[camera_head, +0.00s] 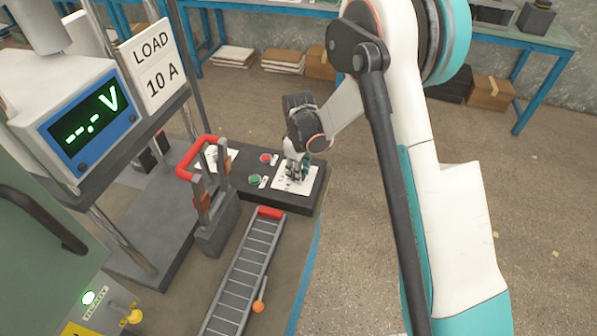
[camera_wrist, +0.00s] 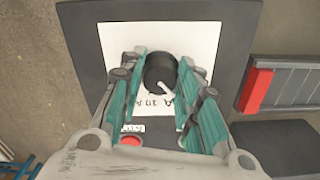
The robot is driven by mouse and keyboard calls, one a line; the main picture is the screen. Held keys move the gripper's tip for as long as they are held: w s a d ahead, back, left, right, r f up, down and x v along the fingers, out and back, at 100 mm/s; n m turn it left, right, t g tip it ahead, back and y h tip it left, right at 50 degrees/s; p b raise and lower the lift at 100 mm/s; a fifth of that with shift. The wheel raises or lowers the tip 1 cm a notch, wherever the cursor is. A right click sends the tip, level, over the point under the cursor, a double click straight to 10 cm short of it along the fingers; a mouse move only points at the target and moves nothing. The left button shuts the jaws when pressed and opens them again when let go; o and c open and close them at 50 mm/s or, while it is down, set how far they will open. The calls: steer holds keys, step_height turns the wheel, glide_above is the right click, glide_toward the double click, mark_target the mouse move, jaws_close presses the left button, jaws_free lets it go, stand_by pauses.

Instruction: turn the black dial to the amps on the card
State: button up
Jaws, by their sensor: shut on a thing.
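The black dial (camera_wrist: 161,72) stands on a white plate (camera_wrist: 115,38) in the wrist view, with a white pointer line toward the lower right. Markings on the plate appear upside down and partly covered, so the setting cannot be read. My gripper (camera_wrist: 163,66) has its teal fingers on both sides of the dial, closed on it. In the head view my gripper (camera_head: 297,170) is down over the white plate (camera_head: 308,180) and hides the dial. The card (camera_head: 153,65) reads "LOAD 10 A".
A red button (camera_head: 265,158) and a green button (camera_head: 254,180) sit left of the plate on the dark panel (camera_head: 316,200). A red-handled switch (camera_head: 200,158) stands further left. A meter (camera_head: 90,118) shows dashes and "V". A slatted track (camera_head: 243,270) lies in front.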

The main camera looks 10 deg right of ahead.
steer(key=m+b, duration=0.1)
steer(key=m, duration=1.1)
steer(key=shift+m+b, duration=0.35)
steer(key=shift+m, duration=0.05)
stand_by(0.3)
steer(key=o, duration=1.1)
steer(key=shift+c, duration=0.2)
steer(key=shift+r, duration=0.1)
step_height(320, 180, up, 12)
